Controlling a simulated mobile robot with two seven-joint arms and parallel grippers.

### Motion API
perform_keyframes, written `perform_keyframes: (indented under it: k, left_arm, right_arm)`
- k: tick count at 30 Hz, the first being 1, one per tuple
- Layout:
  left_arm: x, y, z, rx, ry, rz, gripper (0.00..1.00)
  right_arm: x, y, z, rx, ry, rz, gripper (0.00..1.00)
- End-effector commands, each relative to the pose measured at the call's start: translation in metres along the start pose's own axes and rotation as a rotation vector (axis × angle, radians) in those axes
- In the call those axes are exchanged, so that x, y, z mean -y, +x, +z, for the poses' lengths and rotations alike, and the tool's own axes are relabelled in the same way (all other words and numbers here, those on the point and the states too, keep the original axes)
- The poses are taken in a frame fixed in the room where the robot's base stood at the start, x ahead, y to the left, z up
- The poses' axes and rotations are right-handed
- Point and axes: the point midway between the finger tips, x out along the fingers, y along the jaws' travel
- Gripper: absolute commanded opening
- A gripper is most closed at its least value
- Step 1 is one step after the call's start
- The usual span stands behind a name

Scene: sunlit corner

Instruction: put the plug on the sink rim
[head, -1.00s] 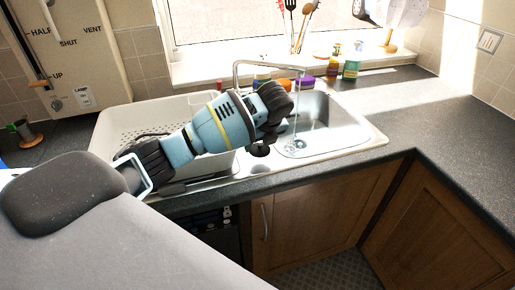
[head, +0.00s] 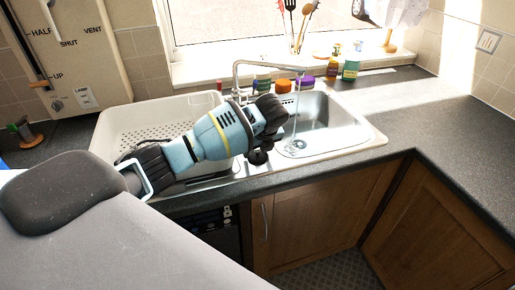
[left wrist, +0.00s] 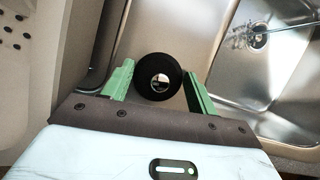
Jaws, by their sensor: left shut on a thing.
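My left gripper (head: 263,147) is over the left edge of the sink basin (head: 322,122), pointing down and tilted. It is shut on the black round plug (head: 257,158), which sits below the wrist at the front of the basin. In the left wrist view the plug (left wrist: 158,77) is between the two green fingers (left wrist: 158,88), with a shiny disc at its centre. The pale sink rim (head: 368,142) runs around the basin. I cannot tell whether the plug touches the rim. My right gripper is not in view.
A tap (head: 236,78) arches over the back of the basin. The white drainer (head: 120,122) is to the left. Bottles (head: 351,68) and coloured tubs (head: 284,86) stand behind the sink. The dark worktop (head: 440,115) on the right is clear.

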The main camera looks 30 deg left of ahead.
Motion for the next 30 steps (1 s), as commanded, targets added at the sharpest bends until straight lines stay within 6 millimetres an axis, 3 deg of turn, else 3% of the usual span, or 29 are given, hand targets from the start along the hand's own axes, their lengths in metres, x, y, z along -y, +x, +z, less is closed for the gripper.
perform_keyframes:
  k: [2, 3, 7, 20, 30]
  left_arm:
    - [0.0, 0.003, -0.001, 0.0, 0.0, 0.001, 0.35]
    - [0.0, 0.002, -0.001, 0.0, 0.0, 0.001, 0.62]
    - [0.0, 0.002, -0.001, 0.0, 0.0, 0.001, 0.79]
    - [0.001, -0.007, 0.001, 0.0, 0.001, -0.002, 0.8]
    - [0.001, -0.071, 0.001, 0.002, 0.0, -0.005, 0.8]
  right_arm:
    - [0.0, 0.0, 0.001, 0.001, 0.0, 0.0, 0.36]
    - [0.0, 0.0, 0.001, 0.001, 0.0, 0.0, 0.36]
    - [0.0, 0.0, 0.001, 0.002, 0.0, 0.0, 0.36]
    - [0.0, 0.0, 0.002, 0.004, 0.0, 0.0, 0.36]
    - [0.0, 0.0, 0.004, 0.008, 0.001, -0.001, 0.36]
